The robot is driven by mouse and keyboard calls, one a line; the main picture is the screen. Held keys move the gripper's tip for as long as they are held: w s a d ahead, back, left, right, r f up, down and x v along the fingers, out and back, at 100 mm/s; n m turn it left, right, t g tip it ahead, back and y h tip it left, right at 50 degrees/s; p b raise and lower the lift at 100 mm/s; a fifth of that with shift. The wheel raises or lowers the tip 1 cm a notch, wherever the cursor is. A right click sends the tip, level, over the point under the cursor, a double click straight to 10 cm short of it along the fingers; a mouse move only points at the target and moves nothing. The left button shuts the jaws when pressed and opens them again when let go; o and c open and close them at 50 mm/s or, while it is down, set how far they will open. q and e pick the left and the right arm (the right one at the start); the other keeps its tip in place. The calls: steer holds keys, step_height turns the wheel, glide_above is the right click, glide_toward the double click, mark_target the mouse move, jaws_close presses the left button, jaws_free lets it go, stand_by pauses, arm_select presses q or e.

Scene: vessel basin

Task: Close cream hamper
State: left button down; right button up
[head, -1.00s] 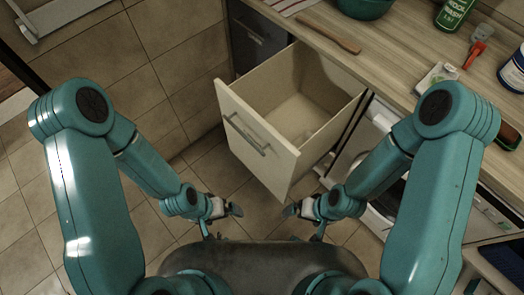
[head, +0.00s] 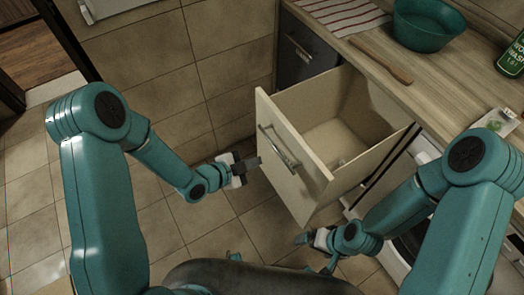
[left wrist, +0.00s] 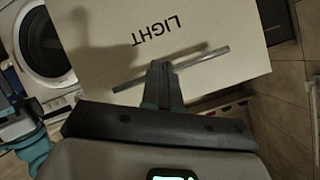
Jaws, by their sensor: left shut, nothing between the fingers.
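The cream hamper (head: 296,165) is a pull-out drawer, standing open from under the counter, with an empty-looking inside. Its front panel carries a metal bar handle (head: 278,149). In the left wrist view the front panel (left wrist: 225,35) shows the word LIGHT upside down, with the handle (left wrist: 205,62) below it. My left gripper (head: 254,163) is shut and empty, just left of the front panel near the handle. In the left wrist view its fingers (left wrist: 162,70) overlap the handle; I cannot tell if they touch. My right gripper (head: 304,238) is low, below the panel's bottom corner; its jaws are unclear.
A dark hamper (head: 303,52) sits beyond the cream one. The wooden counter (head: 450,98) holds a teal bowl (head: 428,25), a striped cloth (head: 345,14), a wooden utensil (head: 381,60) and a green bottle (head: 512,58). A washing machine (left wrist: 42,42) stands beside the hamper. Tiled floor is clear at left.

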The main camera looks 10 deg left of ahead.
arm_select(q)
steer(key=w+a+f+m+t+h+b, duration=0.45)
steer(key=a+f+m+b, duration=0.7)
steer(key=b, duration=1.25)
steer(key=w+d+g+b, duration=0.1)
steer(key=w+d+g, duration=0.1)
steer(key=w+d, duration=0.7)
steer(key=d+m, duration=0.1)
steer(key=d, duration=0.1)
steer(key=shift+w+d, duration=0.25)
steer(key=shift+d, duration=0.1)
arm_select(e)
step_height(320, 180, down, 28)
arm_select(q)
steer(key=shift+f+h, duration=0.1)
steer(key=shift+h, duration=0.15)
